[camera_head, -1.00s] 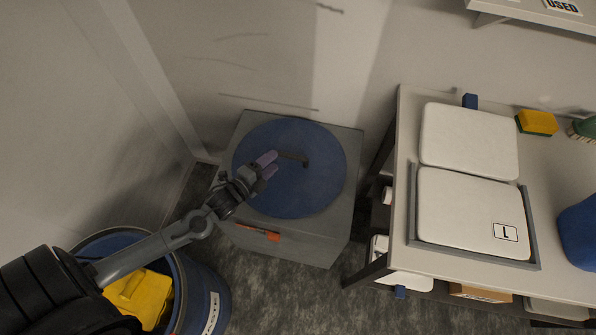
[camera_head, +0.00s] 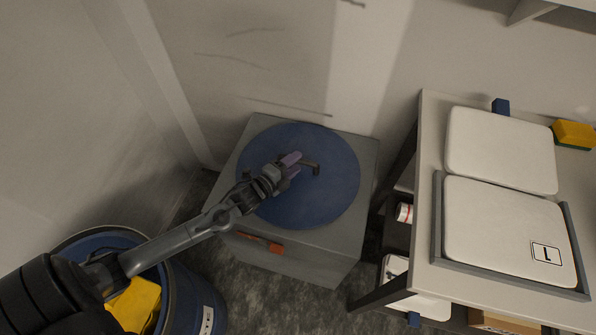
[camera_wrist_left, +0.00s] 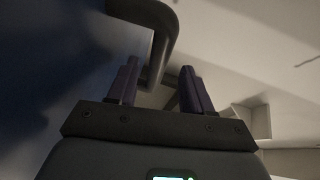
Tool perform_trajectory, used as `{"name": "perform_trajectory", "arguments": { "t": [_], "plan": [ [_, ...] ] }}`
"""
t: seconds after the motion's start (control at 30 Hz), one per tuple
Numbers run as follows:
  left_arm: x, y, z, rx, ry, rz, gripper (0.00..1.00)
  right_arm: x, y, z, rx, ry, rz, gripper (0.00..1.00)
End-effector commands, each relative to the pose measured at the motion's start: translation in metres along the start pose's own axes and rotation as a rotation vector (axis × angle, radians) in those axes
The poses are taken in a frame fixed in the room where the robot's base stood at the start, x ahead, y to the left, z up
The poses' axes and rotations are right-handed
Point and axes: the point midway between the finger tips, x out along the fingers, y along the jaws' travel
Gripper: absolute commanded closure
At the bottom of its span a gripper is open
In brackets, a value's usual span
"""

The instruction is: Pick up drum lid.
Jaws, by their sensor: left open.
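The drum lid (camera_head: 312,207) is a round blue disc lying flat on a grey box, with a dark bent handle (camera_head: 314,168) near its middle. My left gripper (camera_head: 291,163) reaches over the lid from the left, its purple fingertips close to the handle's left end. In the left wrist view, my left gripper (camera_wrist_left: 160,84) is open, with the grey handle (camera_wrist_left: 158,48) showing between and just beyond its fingers. I cannot tell whether they touch. The blue lid (camera_wrist_left: 55,55) fills the left of that view. My right gripper is not in view.
The grey box (camera_head: 312,255) has an orange latch (camera_head: 260,243) on its front. An open blue drum (camera_head: 188,290) holding a yellow item (camera_head: 135,303) stands at lower left. A bench (camera_head: 428,150) with white lids is at right. Walls stand close behind and left of the box.

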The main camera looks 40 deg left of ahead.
Motion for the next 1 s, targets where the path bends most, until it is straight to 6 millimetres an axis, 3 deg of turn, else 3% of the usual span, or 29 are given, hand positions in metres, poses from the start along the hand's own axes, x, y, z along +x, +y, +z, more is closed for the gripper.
{"name": "perform_trajectory", "arguments": {
  "t": [0.33,0.7,1.0],
  "plan": [
    [0.042,0.005,0.000,0.001,-0.001,-0.003,0.50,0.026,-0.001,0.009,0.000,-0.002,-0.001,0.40],
    [0.048,0.004,-0.001,0.001,0.000,0.000,0.51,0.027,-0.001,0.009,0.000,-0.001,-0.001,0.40],
    [0.048,0.004,-0.001,0.001,-0.001,-0.001,0.97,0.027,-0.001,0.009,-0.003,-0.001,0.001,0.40]
  ]
}}
